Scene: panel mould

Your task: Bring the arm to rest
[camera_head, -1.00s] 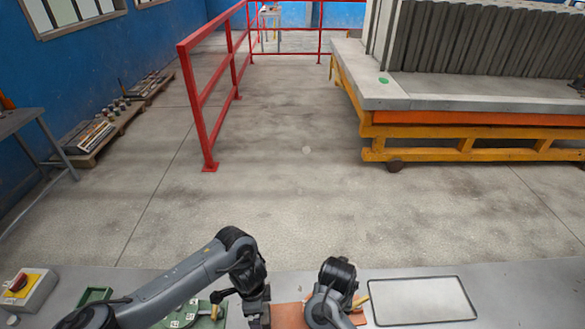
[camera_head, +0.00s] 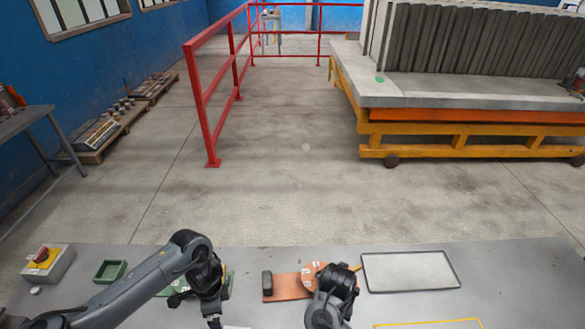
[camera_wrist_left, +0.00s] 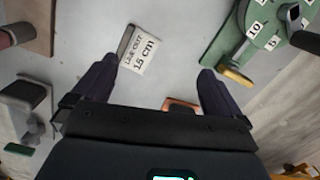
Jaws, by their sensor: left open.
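My left arm (camera_head: 120,290) reaches in from the left in the head view. Its gripper (camera_head: 213,322) hangs low at the bottom edge, only partly in view. In the left wrist view the two dark fingers of my left gripper (camera_wrist_left: 155,85) are wide apart with nothing between them. My right arm (camera_head: 335,292) stands at the bottom centre in front of an orange-brown plate (camera_head: 286,287); its fingers are hidden.
A green dial fixture (camera_wrist_left: 238,35) and a card reading "LINE OUT 15 cm" (camera_wrist_left: 138,50) lie near my left gripper. A red railing (camera_head: 205,115) stands beyond.

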